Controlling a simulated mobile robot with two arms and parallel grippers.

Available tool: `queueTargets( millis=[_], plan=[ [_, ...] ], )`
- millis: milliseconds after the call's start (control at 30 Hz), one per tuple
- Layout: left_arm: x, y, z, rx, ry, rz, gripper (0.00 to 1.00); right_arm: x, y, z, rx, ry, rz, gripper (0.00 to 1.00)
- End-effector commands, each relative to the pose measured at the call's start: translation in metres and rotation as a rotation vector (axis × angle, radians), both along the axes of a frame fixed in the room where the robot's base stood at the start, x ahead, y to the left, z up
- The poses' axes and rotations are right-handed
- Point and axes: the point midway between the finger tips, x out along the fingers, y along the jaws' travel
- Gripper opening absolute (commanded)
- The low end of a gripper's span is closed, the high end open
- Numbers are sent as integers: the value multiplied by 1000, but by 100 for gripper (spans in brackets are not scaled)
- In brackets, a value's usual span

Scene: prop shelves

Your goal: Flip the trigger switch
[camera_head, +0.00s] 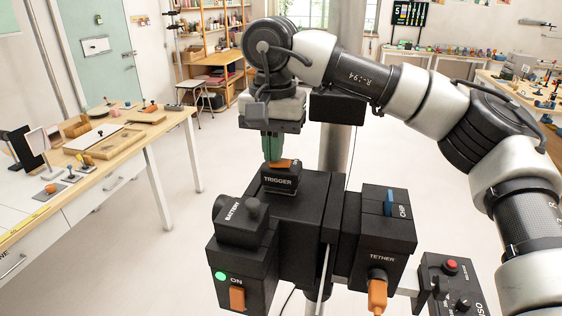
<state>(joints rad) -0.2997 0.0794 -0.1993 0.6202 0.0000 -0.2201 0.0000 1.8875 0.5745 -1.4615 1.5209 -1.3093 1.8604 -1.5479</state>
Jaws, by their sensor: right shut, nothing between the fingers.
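The trigger switch is an orange rocker (281,163) on top of a black block labelled TRIGGER (279,181), at the centre of the head view. My right gripper (272,157) points straight down over it, with its greenish fingers shut and empty. The fingertips are at the left part of the orange rocker; I cannot tell whether they touch it. The fingers hide part of the rocker. My left gripper is not in view.
Around the trigger block are a BATTERY box with a knob (253,206), an orange ON switch (237,298) with a lit green lamp (220,276), a blue CHIP piece (389,202) and an orange TETHER plug (377,291). A workbench (166,125) stands at the left.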

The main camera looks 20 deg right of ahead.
Motion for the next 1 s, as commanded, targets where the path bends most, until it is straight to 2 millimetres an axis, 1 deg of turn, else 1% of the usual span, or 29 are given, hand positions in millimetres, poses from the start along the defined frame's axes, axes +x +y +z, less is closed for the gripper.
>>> queueTargets(
  millis=[33,100,700,833,1000],
  plan=[
    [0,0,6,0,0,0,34,0,0,7,1,-1,0,0],
    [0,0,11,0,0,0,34,0,0,13,1,-1,0,0],
    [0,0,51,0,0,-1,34,0,0,61,1,-1,0,0],
    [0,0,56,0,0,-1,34,0,0,67,1,-1,0,0],
    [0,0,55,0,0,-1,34,0,0,66,1,-1,0,0]
  ],
)
